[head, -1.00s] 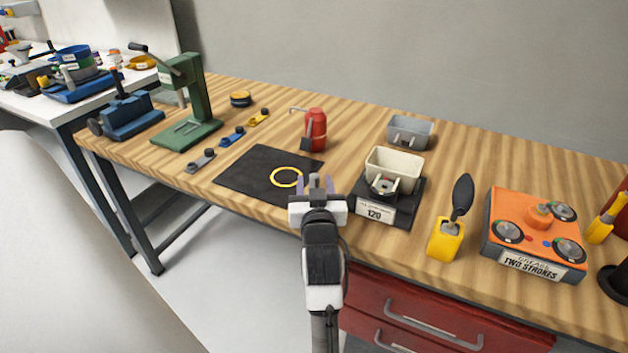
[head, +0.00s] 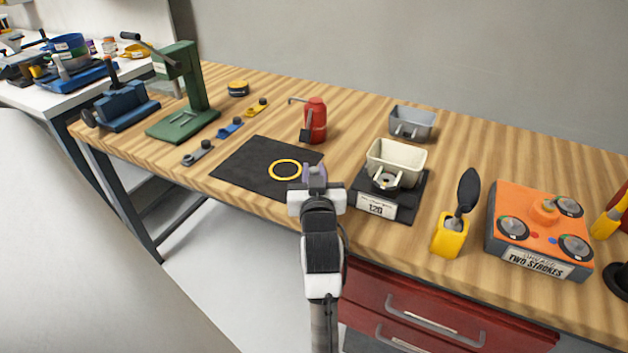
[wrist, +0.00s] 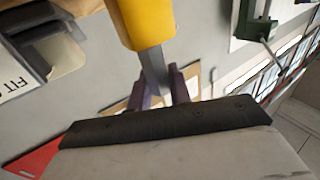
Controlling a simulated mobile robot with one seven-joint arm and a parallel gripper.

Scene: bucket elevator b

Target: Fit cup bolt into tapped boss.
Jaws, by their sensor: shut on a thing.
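My gripper (head: 314,173), with purple fingers, is above the front edge of the bench, beside the black mat and left of the 120 fixture. In the wrist view my gripper (wrist: 160,90) is shut on the grey shank of a yellow-bodied piece, which I take to be the cup bolt (wrist: 147,20). The body hides much of it in the head view. The tapped boss appears to be the round part with a dark centre (head: 384,181) at the front of the cream bucket (head: 397,160). The held piece is apart from it.
A black mat (head: 245,170) with a yellow ring lies left of my gripper. A red can (head: 315,122) and a grey bin (head: 412,123) stand behind. A yellow holder (head: 449,236) and an orange box (head: 525,215) stand right. A green press (head: 187,95) stands at left.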

